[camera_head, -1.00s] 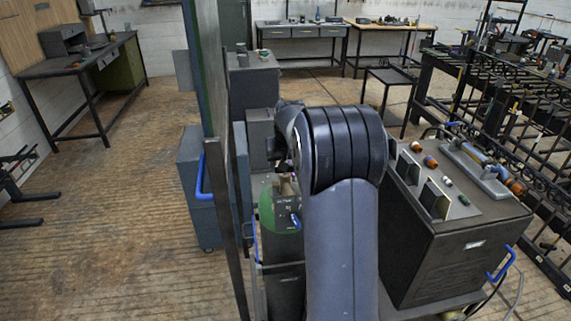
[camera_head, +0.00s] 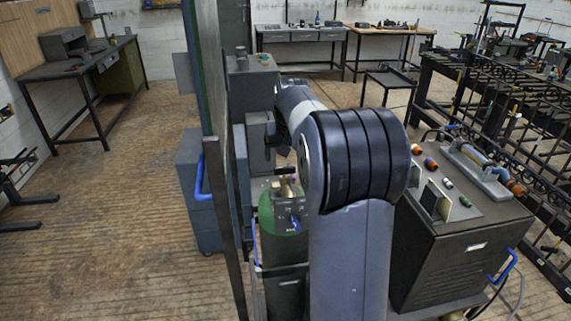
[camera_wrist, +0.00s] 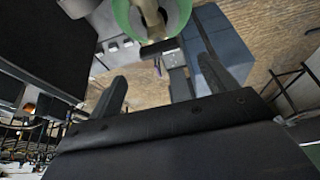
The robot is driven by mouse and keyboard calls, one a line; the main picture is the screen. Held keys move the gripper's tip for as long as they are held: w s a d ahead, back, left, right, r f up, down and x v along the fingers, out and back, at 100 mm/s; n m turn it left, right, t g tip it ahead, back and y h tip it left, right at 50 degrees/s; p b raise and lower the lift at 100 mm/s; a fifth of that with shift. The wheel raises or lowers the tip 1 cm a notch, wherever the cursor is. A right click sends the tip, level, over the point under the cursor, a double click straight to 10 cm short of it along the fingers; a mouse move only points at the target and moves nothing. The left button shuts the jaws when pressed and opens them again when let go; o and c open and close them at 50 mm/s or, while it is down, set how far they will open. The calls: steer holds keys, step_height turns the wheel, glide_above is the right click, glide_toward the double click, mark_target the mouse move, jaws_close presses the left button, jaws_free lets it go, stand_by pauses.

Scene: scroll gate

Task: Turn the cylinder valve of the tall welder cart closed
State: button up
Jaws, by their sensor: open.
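The gas cylinder has a green shoulder (camera_head: 281,222) and stands in the middle of the head view, left of my arm. A brass valve (camera_head: 285,187) rises from its top, with a dark bar-like handle (camera_head: 284,171) across it. In the wrist view, the green shoulder (camera_wrist: 182,12) is at the top, with the dark handle (camera_wrist: 158,48) just beyond the gap between my fingers. My gripper (camera_wrist: 163,70) is open, its two fingers apart and empty, not touching the handle.
The dark welder box (camera_head: 455,250) with knobs stands right of my arm. A tall upright panel (camera_head: 205,80) and a blue-grey cabinet (camera_head: 193,180) stand left of the cylinder. A black metal rack (camera_head: 490,130) fills the right side.

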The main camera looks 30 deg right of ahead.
mark_target(285, 168)
steer(key=v, duration=0.4)
steer(key=shift+r, duration=0.1)
steer(key=p+x, duration=0.1)
steer(key=x, duration=1)
steer(key=shift+s+n, duration=0.1)
steer(key=shift+n, duration=0.2)
